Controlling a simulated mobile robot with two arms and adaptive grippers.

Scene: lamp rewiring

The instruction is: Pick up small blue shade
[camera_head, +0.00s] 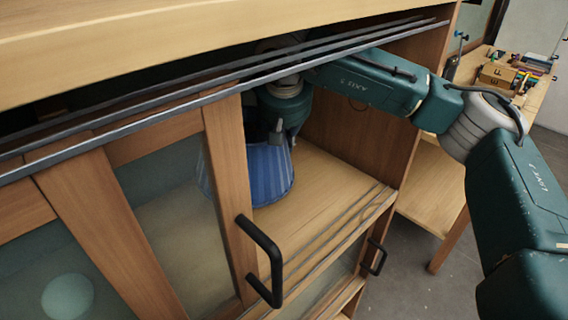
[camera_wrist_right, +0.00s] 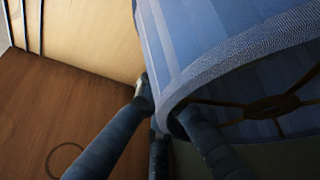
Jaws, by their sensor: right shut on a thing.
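The small blue shade (camera_head: 268,174) is inside the wooden cabinet, close to the bottom board behind the open part of the sliding front; I cannot tell whether it touches the board. My right gripper (camera_head: 280,134) reaches in from the right and is above the shade, partly hidden by the cabinet's rails. In the right wrist view the blue shade (camera_wrist_right: 230,50) fills the upper right, its open end with a spoked ring showing. The fingers of my right gripper (camera_wrist_right: 165,112) are shut on its rim. My left gripper is not in view.
A glass sliding door (camera_head: 170,215) with a black handle (camera_head: 264,258) stands left of the opening and overlaps the shade's left side. Metal rails (camera_head: 200,97) run above the opening. The cabinet's side wall (camera_head: 350,135) is right of the shade. A bench (camera_head: 515,90) with small items stands at the far right.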

